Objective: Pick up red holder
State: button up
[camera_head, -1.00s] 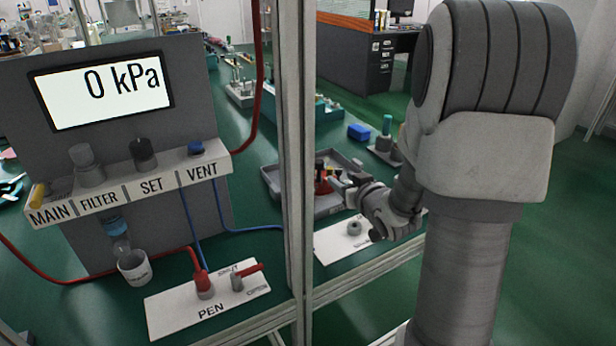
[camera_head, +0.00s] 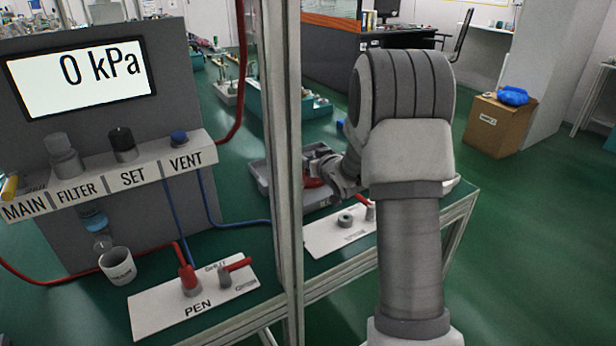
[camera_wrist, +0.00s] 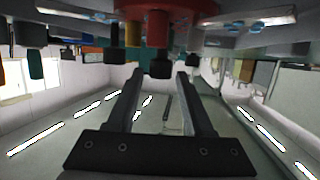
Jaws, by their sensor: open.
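The red holder (camera_head: 313,182) sits in a grey tray (camera_head: 262,178) on the green bench, just behind the metal post, partly hidden by my gripper (camera_head: 326,170). In the wrist view, which appears upside down, the red holder (camera_wrist: 158,28) is at the top centre and ends in a dark knob. My gripper (camera_wrist: 160,76) is open, its two fingers pointing at the holder. The knob shows between the fingertips; I cannot tell how far apart in depth they are. Nothing is held.
A metal post (camera_head: 285,150) stands close left of my gripper. A pressure panel (camera_head: 90,80) reading 0 kPa is at left, with a white PEN plate (camera_head: 165,310) and a cup (camera_head: 117,265) below. A second white plate (camera_head: 335,235) lies in front of the tray.

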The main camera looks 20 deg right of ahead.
jog(key=shift+x, duration=1.3)
jog(key=shift+c, duration=0.4)
grip_shut()
jog(key=shift+r, duration=0.15)
